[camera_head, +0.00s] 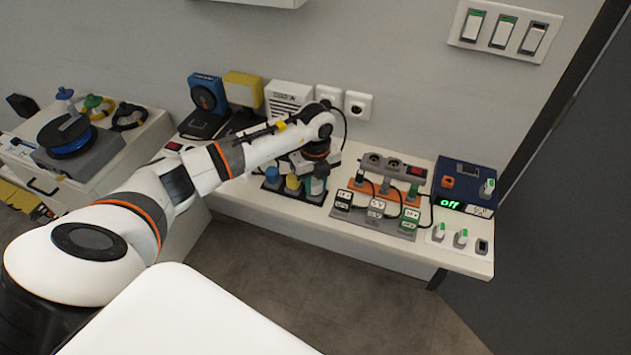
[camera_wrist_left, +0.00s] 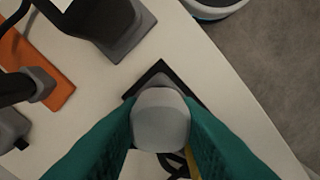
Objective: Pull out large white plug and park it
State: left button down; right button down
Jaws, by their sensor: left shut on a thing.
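My left gripper (camera_head: 316,186) is shut on the large white plug, which shows as a pale rounded body between the teal fingers in the left wrist view (camera_wrist_left: 161,118). In the head view the arm and fingers hide most of the plug. It is at the right end of a dark holder (camera_head: 285,189) near the bench's front edge. A dark square piece lies under it in the wrist view; I cannot tell whether the plug touches it. A blue plug (camera_head: 272,174) and a yellow plug (camera_head: 293,182) stand in the holder to the left. My right gripper is not in view.
A blue meter (camera_head: 466,182) reads "off". Wall sockets (camera_head: 358,105) are behind. The floor (camera_head: 310,270) in front is clear.

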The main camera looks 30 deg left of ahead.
aim_at(316, 181)
pick_arm(q)
jog(key=shift+f, duration=0.25)
dwell(0.7)
jog(key=c, duration=1)
grip_release()
jog(key=shift+o, duration=0.2)
notch_tip(316, 181, up, 12)
jog(key=b, duration=0.1)
jog(key=shift+b, duration=0.3)
